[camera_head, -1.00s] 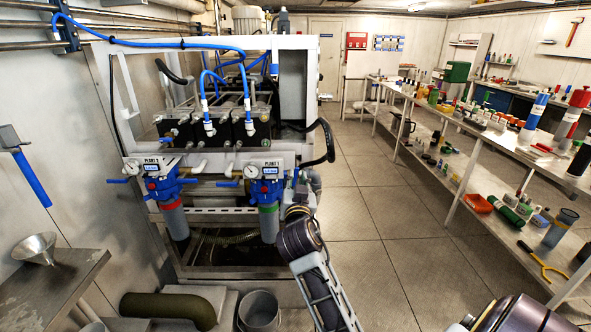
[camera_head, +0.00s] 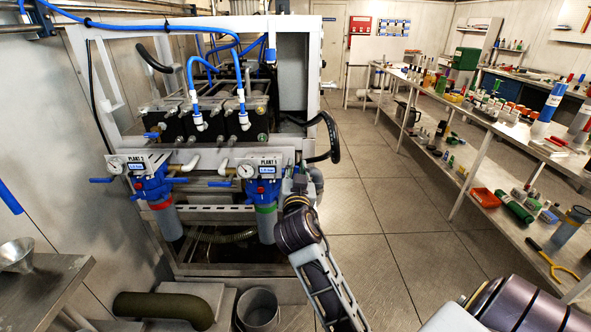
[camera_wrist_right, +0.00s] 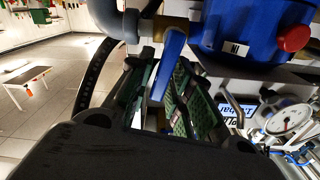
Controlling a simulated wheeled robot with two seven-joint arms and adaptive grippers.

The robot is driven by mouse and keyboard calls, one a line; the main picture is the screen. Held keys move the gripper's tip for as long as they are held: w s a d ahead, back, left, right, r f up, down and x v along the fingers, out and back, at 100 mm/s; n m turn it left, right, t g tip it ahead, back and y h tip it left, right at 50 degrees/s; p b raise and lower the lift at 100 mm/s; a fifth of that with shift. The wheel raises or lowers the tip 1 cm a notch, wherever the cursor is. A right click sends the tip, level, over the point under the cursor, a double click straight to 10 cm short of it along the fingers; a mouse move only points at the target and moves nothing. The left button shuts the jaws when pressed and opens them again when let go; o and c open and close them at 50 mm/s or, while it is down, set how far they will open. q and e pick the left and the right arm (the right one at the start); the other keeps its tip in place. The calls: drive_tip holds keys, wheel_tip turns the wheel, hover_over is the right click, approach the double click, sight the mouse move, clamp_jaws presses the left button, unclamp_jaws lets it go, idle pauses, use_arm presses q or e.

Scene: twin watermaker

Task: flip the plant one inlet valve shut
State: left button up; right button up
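The plant one unit, with its PLANT 1 label and gauge (camera_head: 258,168), has a blue filter head (camera_head: 264,190) on the machine's front right. In the right wrist view the blue head (camera_wrist_right: 240,25) bears an "IN" label, with a blue inlet valve lever (camera_wrist_right: 172,62) beside it. My right gripper (camera_head: 297,184) is at the right side of that head. In the wrist view its green-padded fingers (camera_wrist_right: 166,95) are apart, with the lever between them. I cannot tell whether a pad touches the lever. The gripper hides the lever in the head view. My left gripper is not in view.
The PLANT 2 unit (camera_head: 150,180) stands to the left with its own blue levers. A black hose (camera_head: 330,140) curves close to my right gripper. The floor (camera_head: 390,225) to the right is clear.

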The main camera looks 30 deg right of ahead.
drive_tip(key=c, duration=0.4)
clamp_jaws()
drive_tip(key=shift+a+r+n+p, duration=0.1)
drive_tip(key=shift+a+n+p, duration=0.05)
drive_tip(key=shift+n+p, duration=0.3)
drive_tip(key=shift+w+a+n, duration=0.15)
drive_tip(key=shift+a+n, duration=0.05)
drive_tip(key=shift+n, duration=0.65)
drive_tip(key=shift+o, duration=2)
unclamp_jaws()
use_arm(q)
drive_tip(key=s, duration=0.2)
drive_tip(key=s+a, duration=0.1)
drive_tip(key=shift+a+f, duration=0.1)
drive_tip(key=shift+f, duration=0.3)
